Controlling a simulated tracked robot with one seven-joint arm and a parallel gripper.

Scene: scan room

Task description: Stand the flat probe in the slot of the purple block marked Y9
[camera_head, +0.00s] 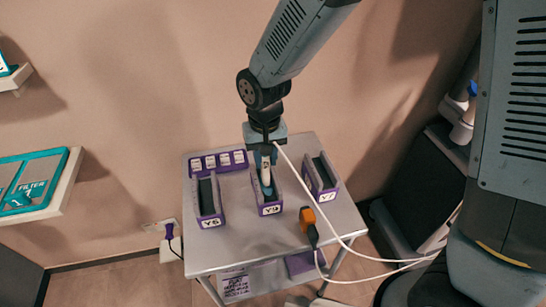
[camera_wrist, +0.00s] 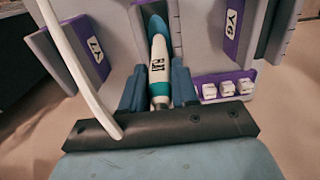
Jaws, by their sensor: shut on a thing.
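The purple block marked Y9 (camera_head: 271,209) stands in the middle of the grey table, between two similar blocks. My gripper (camera_head: 265,163) is directly over it, pointing down, with its fingers shut on the probe (camera_head: 267,186). In the wrist view the probe (camera_wrist: 158,62) is white and teal with a dark printed label, between my two fingers (camera_wrist: 158,88). Its far teal end points away from my gripper toward the Y9 block. The slot is mostly hidden behind the probe and fingers, so I cannot tell whether the probe's end is inside it.
Block Y6 (camera_head: 211,221) stands to the left and block Y7 (camera_head: 328,195) to the right, both close. A purple rack with white labelled pieces (camera_head: 218,161) lies behind. A white cable (camera_head: 318,205) loops from near my gripper rightward. An orange-and-black connector (camera_head: 308,222) is at the table's front right.

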